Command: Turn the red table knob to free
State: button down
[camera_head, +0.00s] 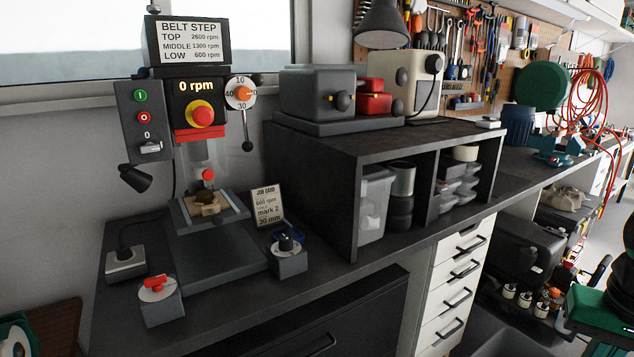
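The red table knob (155,284) sits on a white round dial on top of a small grey box (163,307) at the front left of the bench. The knob's bar lies roughly left to right across the dial. The dial's marks are too small to read. The box stands beside the grey base of a drill press (190,110), whose display reads 0 rpm. My gripper is not in view.
A job card (268,205) is behind. A dark shelf unit (310,160) stands further right. The bench front near the red knob is clear.

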aim_at(156, 283)
jog(key=u, duration=1.4)
jog(key=k, duration=1.25)
jog(key=u, duration=0.45)
jog(key=i, duration=1.65)
jog(key=z, duration=0.35)
